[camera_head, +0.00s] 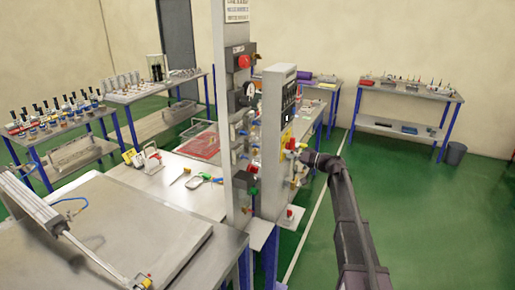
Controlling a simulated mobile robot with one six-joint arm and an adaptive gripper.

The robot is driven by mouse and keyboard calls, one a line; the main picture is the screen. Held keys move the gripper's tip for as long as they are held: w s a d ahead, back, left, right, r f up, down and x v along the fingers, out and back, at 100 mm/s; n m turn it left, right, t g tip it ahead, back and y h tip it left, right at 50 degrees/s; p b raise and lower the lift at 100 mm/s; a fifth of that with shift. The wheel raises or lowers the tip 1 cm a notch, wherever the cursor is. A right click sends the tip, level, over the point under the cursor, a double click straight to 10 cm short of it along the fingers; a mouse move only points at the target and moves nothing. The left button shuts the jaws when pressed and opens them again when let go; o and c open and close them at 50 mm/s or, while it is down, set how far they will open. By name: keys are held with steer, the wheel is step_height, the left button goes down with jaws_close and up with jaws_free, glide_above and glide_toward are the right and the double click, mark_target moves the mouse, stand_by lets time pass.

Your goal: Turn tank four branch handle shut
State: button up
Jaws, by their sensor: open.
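My arm reaches in from the lower right, and my gripper (298,168) is at the front of a grey upright panel (273,120). It is open, small in the picture and partly hidden by my wrist. Small red and yellow fittings (290,143) sit on the panel just above and left of it. A red fitting (290,212) sits lower, near the panel's foot. I cannot read any labels, so I cannot tell which handle is tank four's branch handle or how it is turned. I cannot tell whether the gripper touches a fitting.
A second grey post (232,130) with a gauge, a red knob (243,62) and valves stands left of the panel. A large metal lid (110,230) fills the lower left. Benches with parts line the back. The green floor (430,220) at right is clear.

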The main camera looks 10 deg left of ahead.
mark_target(259, 147)
steer(key=x, duration=1.3)
steer(key=shift+a, duration=0.25)
jaws_close()
